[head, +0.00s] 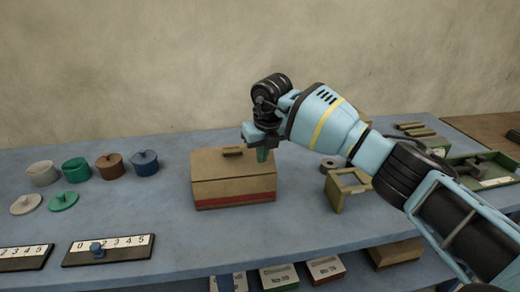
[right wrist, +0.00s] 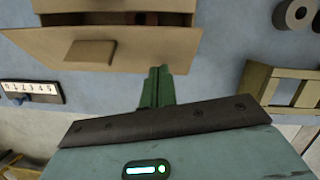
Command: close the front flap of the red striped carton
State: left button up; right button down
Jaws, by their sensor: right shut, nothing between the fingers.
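The red striped carton (head: 222,199) stands on the blue-grey table, a tan box with a red band low on its front. In the right wrist view its tan front flap (right wrist: 135,50), with a small tab, stands partly open and a dark gap shows behind it. My right gripper (head: 262,154) is at the carton's upper right corner in the head view. In the right wrist view its green fingers (right wrist: 157,84) are shut and empty, close to the flap's right part; I cannot tell whether they touch it. My left gripper is not in view.
Several pots (head: 76,169) with loose lids (head: 63,201) stand at the left. Number strips (head: 108,250) lie at the front left. An olive frame (head: 346,187), a grey roll (head: 329,164) and a green tray (head: 485,170) are at the right. Boxes sit on a shelf below.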

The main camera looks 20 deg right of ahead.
jog(key=shift+w+d+b, duration=0.15)
jog(key=shift+w+b, duration=0.15)
jog(key=shift+w, duration=0.4)
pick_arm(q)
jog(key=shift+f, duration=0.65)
pick_arm(e)
jog(key=shift+w+d+r, duration=0.1)
jog(key=shift+w+d, duration=0.05)
jog(key=shift+w, duration=0.35)
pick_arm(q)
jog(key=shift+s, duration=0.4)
